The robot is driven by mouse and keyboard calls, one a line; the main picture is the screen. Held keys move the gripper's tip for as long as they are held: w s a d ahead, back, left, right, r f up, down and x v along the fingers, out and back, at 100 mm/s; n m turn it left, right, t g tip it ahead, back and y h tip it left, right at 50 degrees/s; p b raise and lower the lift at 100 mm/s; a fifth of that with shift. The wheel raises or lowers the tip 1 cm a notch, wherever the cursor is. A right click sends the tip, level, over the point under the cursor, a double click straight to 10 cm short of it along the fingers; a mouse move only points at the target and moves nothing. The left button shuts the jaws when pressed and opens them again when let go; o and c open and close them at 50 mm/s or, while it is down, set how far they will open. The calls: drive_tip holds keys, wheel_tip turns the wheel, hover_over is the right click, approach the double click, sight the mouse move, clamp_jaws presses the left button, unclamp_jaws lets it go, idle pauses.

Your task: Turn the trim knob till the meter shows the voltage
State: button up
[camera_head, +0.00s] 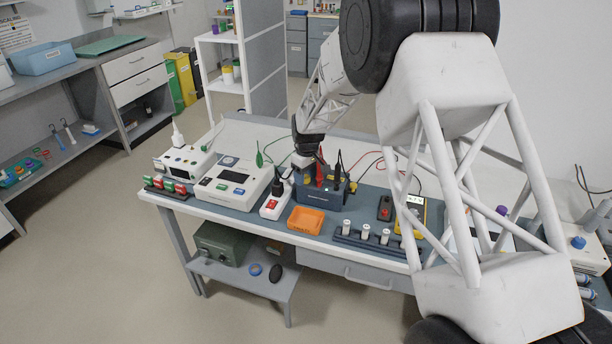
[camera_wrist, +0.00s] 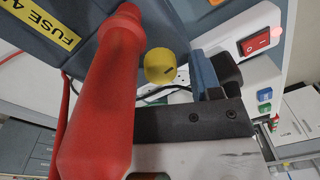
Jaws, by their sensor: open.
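A yellow round knob (camera_wrist: 160,66) with a dark mark on its face shows in the wrist view, on the side of a dark blue-grey box (camera_wrist: 85,30) with a yellow "FUSE" label. My gripper (camera_head: 304,160) is low over the box's left side. In the wrist view, its dark fingers (camera_wrist: 208,76) are open, beside and apart from the knob. A yellow meter (camera_head: 428,213) is partly behind my arm; its reading is too small to read.
A red plug (camera_wrist: 105,90) and lead stand close in front of the wrist camera. A white power strip (camera_head: 269,207) with a red switch lies left of the box. An orange tray (camera_head: 306,220) and a rack of white cylinders (camera_head: 366,243) lie in front.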

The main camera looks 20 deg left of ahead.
sight(307, 176)
drive_tip(key=c, duration=0.9)
drive_tip(key=shift+c, duration=0.2)
drive_tip(key=shift+n, duration=1.5)
drive_tip(key=o, duration=0.9)
drive_tip(key=shift+o, duration=0.2)
drive_tip(key=shift+r, duration=0.1)
drive_tip(key=shift+w+r, duration=0.2)
drive_tip(key=shift+r, duration=3.65)
